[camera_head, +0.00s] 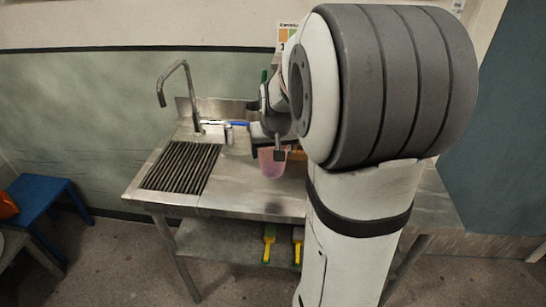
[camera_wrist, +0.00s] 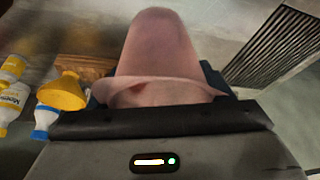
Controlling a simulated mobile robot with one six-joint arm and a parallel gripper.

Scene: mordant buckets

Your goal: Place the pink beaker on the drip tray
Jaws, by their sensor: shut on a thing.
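The pink beaker (camera_head: 271,162) is translucent and shows below my gripper (camera_head: 279,153) in the head view, over the steel bench. In the wrist view the beaker (camera_wrist: 160,50) fills the upper middle, with its rim toward me. My gripper (camera_wrist: 165,100) is shut on it, and the fingers are mostly hidden behind the beaker and the dark gripper edge. A dark slatted drip tray (camera_head: 181,166) lies on the left of the bench, left of the beaker. The slatted tray (camera_wrist: 285,42) also shows at the upper right of the wrist view. The beaker is apart from the tray.
A curved tap (camera_head: 178,85) rises behind the tray, with a small metal cup (camera_head: 228,134) near it. White bottles with yellow labels (camera_wrist: 12,98) and a yellow funnel (camera_wrist: 62,92) stand left in the wrist view. A blue stool (camera_head: 42,200) is left of the bench.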

